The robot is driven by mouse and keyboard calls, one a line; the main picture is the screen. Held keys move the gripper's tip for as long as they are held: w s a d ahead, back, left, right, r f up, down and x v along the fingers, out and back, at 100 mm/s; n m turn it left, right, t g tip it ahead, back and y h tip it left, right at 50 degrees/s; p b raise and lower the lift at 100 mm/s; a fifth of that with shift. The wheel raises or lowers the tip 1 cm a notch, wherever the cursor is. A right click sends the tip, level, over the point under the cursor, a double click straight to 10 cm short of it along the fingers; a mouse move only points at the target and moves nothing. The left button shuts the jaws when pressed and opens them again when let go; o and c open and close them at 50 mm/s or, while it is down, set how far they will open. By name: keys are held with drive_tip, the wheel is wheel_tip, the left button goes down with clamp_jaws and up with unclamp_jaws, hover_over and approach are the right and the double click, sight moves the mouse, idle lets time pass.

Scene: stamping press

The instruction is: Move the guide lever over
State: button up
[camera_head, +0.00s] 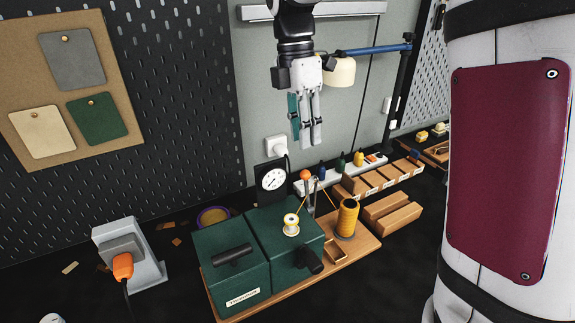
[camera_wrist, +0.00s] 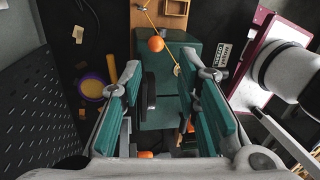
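The stamping press (camera_head: 235,265) is a dark green box on a wooden board. A lever with an orange ball knob (camera_head: 306,175) stands at its back, beside a dial gauge (camera_head: 272,179); I take it as the guide lever. In the wrist view the orange knob (camera_wrist: 156,43) shows ahead between my fingers, near the far end. My gripper (camera_head: 306,140) points down above and behind the press, above the knob and apart from it. In the wrist view my gripper (camera_wrist: 158,75) has its teal-padded fingers wide apart with nothing held. The lever's lower part is partly hidden.
A yellow thread spool (camera_head: 346,219) stands on the board, with a white spool (camera_head: 291,224) on the press. A blue-armed lamp (camera_head: 341,71) is close beside my gripper. A wooden rack (camera_head: 378,178) lies right; an orange plug (camera_head: 123,266) sits left.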

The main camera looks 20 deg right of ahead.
sight(306, 180)
drive_tip(key=f, duration=0.4)
drive_tip(key=s+f+p, duration=0.1)
drive_tip(key=f, duration=0.4)
drive_tip(key=s+d+f+p, duration=0.1)
drive_tip(key=f, duration=0.4)
